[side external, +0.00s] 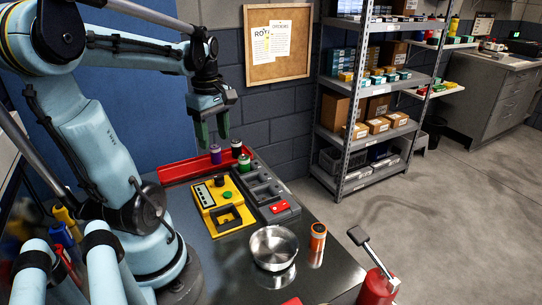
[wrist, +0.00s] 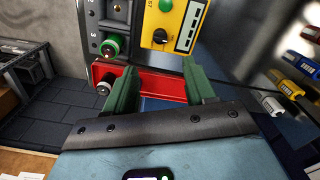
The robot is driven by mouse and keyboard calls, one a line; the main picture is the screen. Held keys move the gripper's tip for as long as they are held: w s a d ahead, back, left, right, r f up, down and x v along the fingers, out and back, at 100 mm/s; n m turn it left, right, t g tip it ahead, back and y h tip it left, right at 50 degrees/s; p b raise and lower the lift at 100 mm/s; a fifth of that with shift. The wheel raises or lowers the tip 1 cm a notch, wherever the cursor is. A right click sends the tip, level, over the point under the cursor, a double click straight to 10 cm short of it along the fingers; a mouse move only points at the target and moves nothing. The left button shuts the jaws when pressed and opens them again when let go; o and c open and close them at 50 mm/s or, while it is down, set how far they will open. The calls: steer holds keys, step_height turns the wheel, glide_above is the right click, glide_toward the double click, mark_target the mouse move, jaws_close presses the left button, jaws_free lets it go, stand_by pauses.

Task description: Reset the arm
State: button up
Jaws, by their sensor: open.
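My gripper (side external: 213,130) hangs in the air above the back of the bench, with its two green fingers apart and nothing between them. Below it in the side view, a purple-sided cylinder (side external: 215,155) and a dark cylinder with a pale top (side external: 236,148) stand near a red tray (side external: 178,170). A green cylinder (side external: 244,163) stands just in front. In the wrist view, the gripper (wrist: 160,88) shows both green fingertips spread wide, with the red tray (wrist: 145,82) beyond them. My arm is bent, its forearm reaching right over the bench.
On the bench are a yellow panel (side external: 207,194), a grey compartment tray (side external: 262,188) with a red piece (side external: 279,207), a steel bowl (side external: 273,245) and an orange can (side external: 317,238). A red container (side external: 377,287) stands by the front-right edge. Shelving (side external: 373,95) stands behind.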

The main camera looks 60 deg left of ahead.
steer(key=w+d+m+t, duration=0.3)
steer(key=w+d+m, duration=0.1)
steer(key=d+m, duration=0.6)
steer(key=w+d+f+m+t, duration=0.1)
steer(key=w+d+m+t, duration=0.3)
steer(key=d+m, duration=0.7)
steer(key=shift+w+d+m, duration=0.15)
steer(key=shift+w+m, duration=0.4)
steer(key=shift+m, duration=0.25)
steer(key=shift+f, duration=0.1)
